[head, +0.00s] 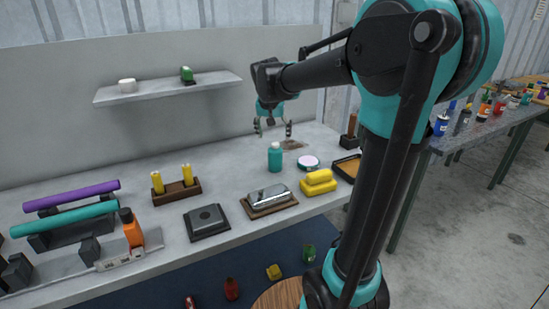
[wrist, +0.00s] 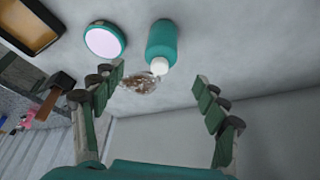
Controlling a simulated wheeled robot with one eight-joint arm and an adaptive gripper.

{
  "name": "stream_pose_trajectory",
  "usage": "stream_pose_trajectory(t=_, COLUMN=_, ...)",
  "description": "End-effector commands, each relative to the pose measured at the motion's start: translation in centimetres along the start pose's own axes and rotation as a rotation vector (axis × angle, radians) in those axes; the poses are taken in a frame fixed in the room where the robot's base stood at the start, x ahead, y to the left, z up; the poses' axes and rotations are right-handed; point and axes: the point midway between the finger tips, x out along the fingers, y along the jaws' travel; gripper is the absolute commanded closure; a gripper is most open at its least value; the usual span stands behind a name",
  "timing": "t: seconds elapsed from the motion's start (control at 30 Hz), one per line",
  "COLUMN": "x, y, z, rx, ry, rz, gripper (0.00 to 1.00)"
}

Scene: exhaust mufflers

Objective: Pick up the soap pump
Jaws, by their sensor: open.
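A teal bottle with a white cap (head: 275,157) stands upright on the grey workbench, toward its back; it is likely the soap pump, though no pump spout is clear. In the wrist view the bottle (wrist: 162,40) lies ahead of the fingertips, roughly in line with the gap between them. My gripper (head: 273,131) is open and empty, pointing down above and just behind the bottle in the head view. In the wrist view both fingers of my gripper (wrist: 158,80) are spread wide and apart from the bottle.
A round teal-rimmed disc (head: 308,162) sits right of the bottle, near yellow blocks (head: 318,182) and a dark tray (head: 347,168). A silver case (head: 269,197) lies in front. A brownish patch (head: 293,144) is behind. A wall shelf (head: 165,88) hangs at back left.

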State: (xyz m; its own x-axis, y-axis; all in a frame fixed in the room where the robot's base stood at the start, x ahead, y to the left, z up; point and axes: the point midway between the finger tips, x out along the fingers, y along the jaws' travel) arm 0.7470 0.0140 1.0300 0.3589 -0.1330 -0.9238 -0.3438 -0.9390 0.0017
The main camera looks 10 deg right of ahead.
Motion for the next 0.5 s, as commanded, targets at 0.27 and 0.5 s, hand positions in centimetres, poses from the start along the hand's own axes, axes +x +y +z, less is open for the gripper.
stream_pose_trajectory(t=0.27, x=5.7, y=0.0, z=0.0, rx=0.000, ry=0.000, rz=0.000, gripper=0.27)
stream_pose_trajectory(t=0.5, x=9.6, y=0.0, z=-0.1, rx=0.001, ry=0.000, rz=0.000, gripper=0.27)
